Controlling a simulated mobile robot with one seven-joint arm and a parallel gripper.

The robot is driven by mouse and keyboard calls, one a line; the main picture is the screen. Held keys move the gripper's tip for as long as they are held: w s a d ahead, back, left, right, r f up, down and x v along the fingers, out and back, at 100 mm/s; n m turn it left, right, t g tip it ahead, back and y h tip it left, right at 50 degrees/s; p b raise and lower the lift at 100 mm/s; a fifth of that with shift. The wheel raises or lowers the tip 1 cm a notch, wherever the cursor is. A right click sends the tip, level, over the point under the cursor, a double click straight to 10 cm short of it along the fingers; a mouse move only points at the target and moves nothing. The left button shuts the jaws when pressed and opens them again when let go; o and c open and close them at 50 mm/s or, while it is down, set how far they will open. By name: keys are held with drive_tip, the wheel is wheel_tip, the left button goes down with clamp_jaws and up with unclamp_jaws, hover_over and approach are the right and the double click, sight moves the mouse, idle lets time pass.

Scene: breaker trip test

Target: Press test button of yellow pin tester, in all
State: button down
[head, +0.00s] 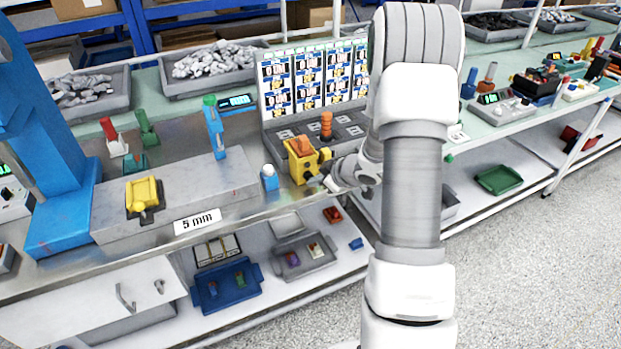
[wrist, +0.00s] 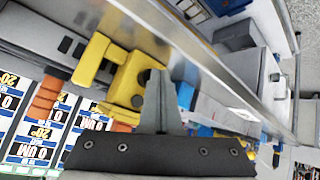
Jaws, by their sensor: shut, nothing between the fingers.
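The yellow tester (head: 303,168), a boxy body with an orange part on top, stands near the front edge of the bench. My gripper (head: 328,183) is at its right side, close to its front. In the wrist view the yellow tester (wrist: 127,82) lies just left of and behind my gripper (wrist: 160,75), whose fingers are together and empty. Dark round spots show on the yellow body near the fingertips. I cannot tell which is the test button, or whether the fingertips touch the body.
A label board (head: 310,78) stands behind a grey tray (head: 352,140) holding an orange part. A small blue bottle-like piece (head: 269,178) stands left of the tester. A grey block marked 5 mm (head: 180,190) carries another yellow piece (head: 144,195). Bins stand at the back.

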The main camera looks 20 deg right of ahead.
drive_tip(key=shift+w, duration=0.25)
drive_tip(key=shift+s, duration=1.05)
drive_tip(key=s, duration=0.5)
drive_tip(key=shift+d, duration=0.15)
drive_tip(key=shift+r, duration=0.1)
idle(0.7)
